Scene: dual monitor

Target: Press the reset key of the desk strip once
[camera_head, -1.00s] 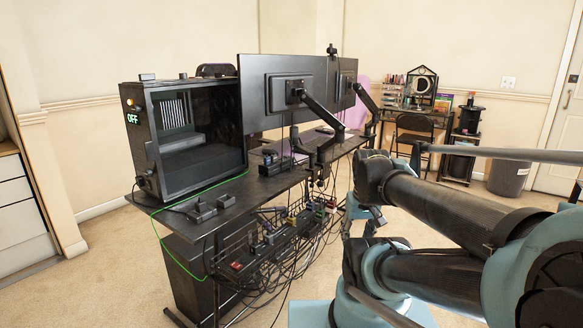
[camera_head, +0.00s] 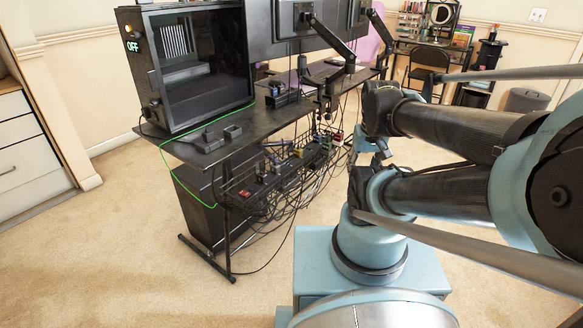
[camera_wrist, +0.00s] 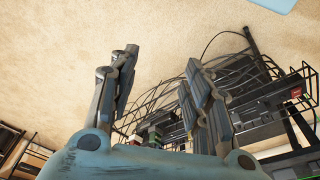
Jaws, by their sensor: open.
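Power strips (camera_head: 290,163) with plugs lie in a wire cable tray under the black desk (camera_head: 190,151). A red switch (camera_head: 245,194) sits at the tray's near end; a red spot also shows on a strip in the wrist view (camera_wrist: 296,93). I cannot make out which key is the reset key or read any label. My gripper (camera_wrist: 160,70) is open and empty, its two fingers apart in the wrist view. The tray and strips show behind and right of the fingers, with a gap that I cannot judge. In the head view my gripper is hard to make out.
A PC case (camera_head: 200,65) reading "OFF" stands on the desk, with a green cable (camera_head: 165,165) looping down. Small black boxes (camera_head: 210,138) sit at the desk corner. Loose cables hang under the tray. Monitors on arms (camera_head: 330,42) stand behind. Carpet in front is clear.

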